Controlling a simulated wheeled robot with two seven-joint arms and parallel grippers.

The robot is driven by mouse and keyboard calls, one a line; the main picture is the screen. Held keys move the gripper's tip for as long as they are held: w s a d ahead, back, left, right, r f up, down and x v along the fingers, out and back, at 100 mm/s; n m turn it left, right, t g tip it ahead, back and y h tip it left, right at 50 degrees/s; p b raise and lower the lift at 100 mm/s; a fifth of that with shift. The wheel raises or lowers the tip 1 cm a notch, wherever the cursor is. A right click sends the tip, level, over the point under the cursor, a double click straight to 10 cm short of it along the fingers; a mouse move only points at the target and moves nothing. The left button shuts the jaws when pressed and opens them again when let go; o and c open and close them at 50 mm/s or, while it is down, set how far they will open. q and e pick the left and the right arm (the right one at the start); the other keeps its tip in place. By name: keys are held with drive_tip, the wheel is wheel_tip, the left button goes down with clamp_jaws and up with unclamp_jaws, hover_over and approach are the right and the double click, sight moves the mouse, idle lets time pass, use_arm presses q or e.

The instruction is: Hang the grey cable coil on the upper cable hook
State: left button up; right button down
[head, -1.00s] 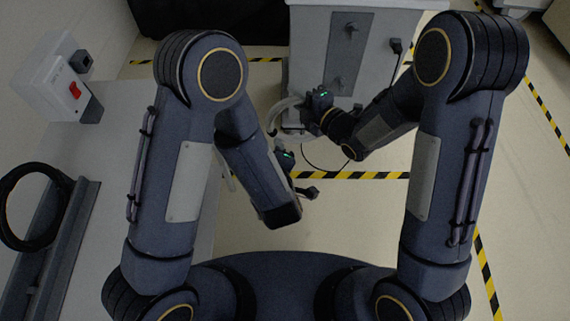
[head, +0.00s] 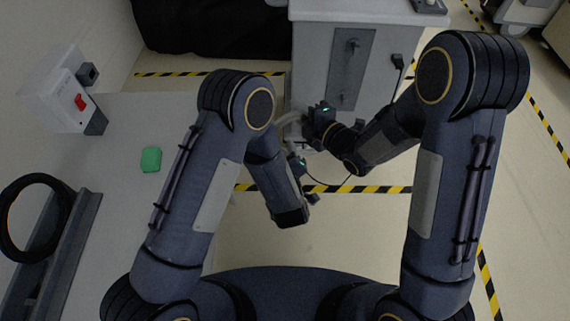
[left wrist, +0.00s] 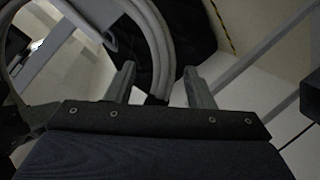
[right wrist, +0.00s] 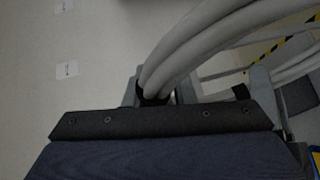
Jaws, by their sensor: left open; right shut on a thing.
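The grey cable coil (head: 290,118) hangs in front of the grey cart, largely hidden by my arms in the head view. Its thick strands fill the top of the right wrist view (right wrist: 215,35). My right gripper (right wrist: 157,88) is shut on the coil near a black band. My left gripper (left wrist: 160,88) is open; the coil (left wrist: 158,40) passes between or just beyond its fingers, and I cannot tell the depth. The upper cable hook (head: 353,43) is bare on the cart's dark panel, above the lower hook (head: 343,97).
The grey cart (head: 308,60) stands ahead, with a black plug (head: 398,62) on its front. At left are a white box with a red switch (head: 81,101), a green box (head: 151,159) and a black cable coil (head: 10,225). Striped tape marks open floor.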

use_arm(q)
drive_tip(key=shift+x, duration=0.8)
drive_tip(key=shift+c, duration=0.2)
clamp_jaws()
use_arm(e)
drive_tip(key=c, duration=1.1)
unclamp_jaws()
